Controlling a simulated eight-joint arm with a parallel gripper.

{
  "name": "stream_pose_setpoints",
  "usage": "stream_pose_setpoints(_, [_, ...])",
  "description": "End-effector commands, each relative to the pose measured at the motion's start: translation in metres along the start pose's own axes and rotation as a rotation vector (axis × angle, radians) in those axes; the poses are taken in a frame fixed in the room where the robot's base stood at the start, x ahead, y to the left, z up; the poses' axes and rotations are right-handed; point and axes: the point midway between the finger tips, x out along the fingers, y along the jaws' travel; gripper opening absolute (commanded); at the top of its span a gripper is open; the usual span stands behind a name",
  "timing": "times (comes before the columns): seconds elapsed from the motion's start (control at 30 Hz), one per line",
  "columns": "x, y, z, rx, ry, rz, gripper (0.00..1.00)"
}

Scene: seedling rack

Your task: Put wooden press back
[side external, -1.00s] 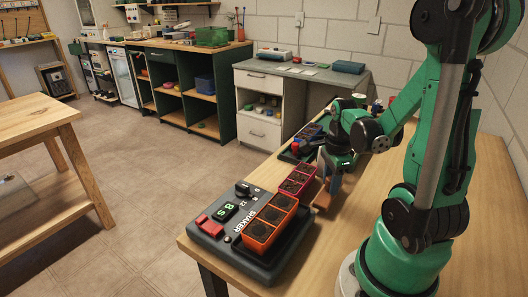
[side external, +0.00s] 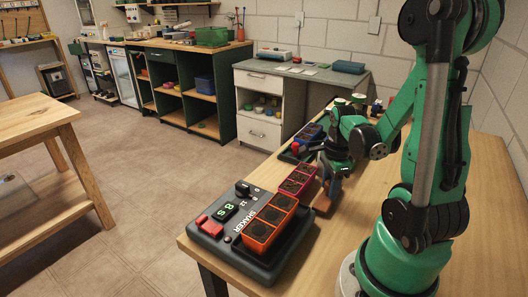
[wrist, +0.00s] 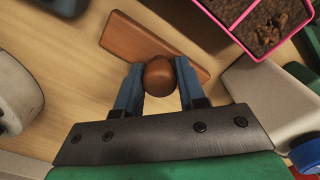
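The wooden press is a reddish-brown flat block (wrist: 130,40) with a round knob (wrist: 159,74). In the wrist view the knob sits between the two blue fingers of my gripper (wrist: 160,78), very close to both; I cannot tell whether they press on it. In the side view the press (side external: 322,204) is low at the table, just right of the pink-edged tray, partly hidden by my gripper (side external: 330,170). Whether its block touches the table is unclear.
A pink-edged seedling tray (side external: 297,183) stands left of the press, and its corner shows in the wrist view (wrist: 265,22). An orange tray (side external: 268,224) sits on the grey shaker (side external: 212,242). A blue tray (side external: 309,134) is behind. The table on the right is bare.

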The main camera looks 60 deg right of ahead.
Motion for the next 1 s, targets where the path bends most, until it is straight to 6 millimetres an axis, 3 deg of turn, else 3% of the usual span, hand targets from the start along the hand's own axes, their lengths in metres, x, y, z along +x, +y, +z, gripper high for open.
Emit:
stream_pose_setpoints(0.03, [0.0, 0.0, 0.0, 0.0, 0.0, 0.0, 0.5])
stream_pose_setpoints(0.1, [0.0, 0.0, 0.0, 0.0, 0.0, 0.0, 0.7])
stream_pose_setpoints(0.53, [-0.005, 0.0, 0.0, 0.0, 0.0, 0.0, 0.7])
stream_pose_setpoints(1.0, [-0.05, 0.0, 0.0, 0.0, 0.0, 0.0, 0.7])
